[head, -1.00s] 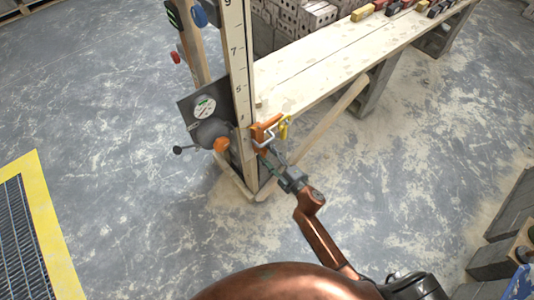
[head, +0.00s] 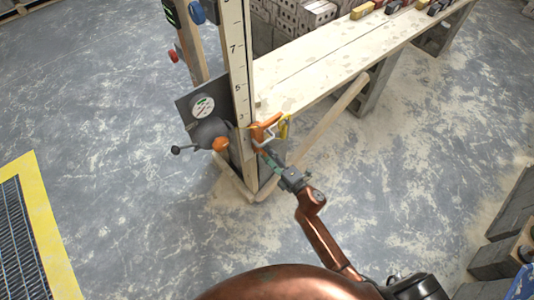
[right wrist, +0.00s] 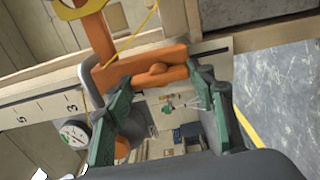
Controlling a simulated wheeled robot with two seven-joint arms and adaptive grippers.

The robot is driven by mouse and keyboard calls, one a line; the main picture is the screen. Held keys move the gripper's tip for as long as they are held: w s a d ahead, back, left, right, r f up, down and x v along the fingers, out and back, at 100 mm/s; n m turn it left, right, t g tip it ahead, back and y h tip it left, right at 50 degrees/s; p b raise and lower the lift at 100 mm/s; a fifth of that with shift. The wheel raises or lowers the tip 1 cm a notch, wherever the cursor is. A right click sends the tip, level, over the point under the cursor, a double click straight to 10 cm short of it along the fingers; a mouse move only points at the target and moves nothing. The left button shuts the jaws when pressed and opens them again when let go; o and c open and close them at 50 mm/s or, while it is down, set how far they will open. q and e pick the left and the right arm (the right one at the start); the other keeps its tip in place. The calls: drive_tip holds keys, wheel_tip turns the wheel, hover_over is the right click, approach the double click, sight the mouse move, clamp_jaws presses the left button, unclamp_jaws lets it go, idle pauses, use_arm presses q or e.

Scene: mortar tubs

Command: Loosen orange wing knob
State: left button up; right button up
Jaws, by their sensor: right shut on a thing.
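The orange wing knob (right wrist: 158,75) shows in the right wrist view as a rounded bar between my green fingertips, in front of a larger orange part (right wrist: 140,64). My right gripper (right wrist: 160,84) is shut on the knob, with one finger at each end. In the head view my right gripper (head: 261,147) reaches the orange fitting (head: 264,131) low on the upright scale board (head: 238,70). The gripper mostly hides the knob there. My left gripper is not in view.
A grey device with a dial (head: 203,107), a black-tipped lever (head: 176,150) and another orange knob (head: 220,144) sits left of the board. A yellow piece (head: 284,127) hangs beside the fitting. A wooden bench (head: 320,70) extends right.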

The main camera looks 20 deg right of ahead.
drive_tip(key=o, duration=1.2)
drive_tip(key=shift+c, duration=0.2)
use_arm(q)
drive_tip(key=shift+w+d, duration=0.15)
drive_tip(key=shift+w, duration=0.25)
use_arm(e)
drive_tip(key=v, duration=1.2)
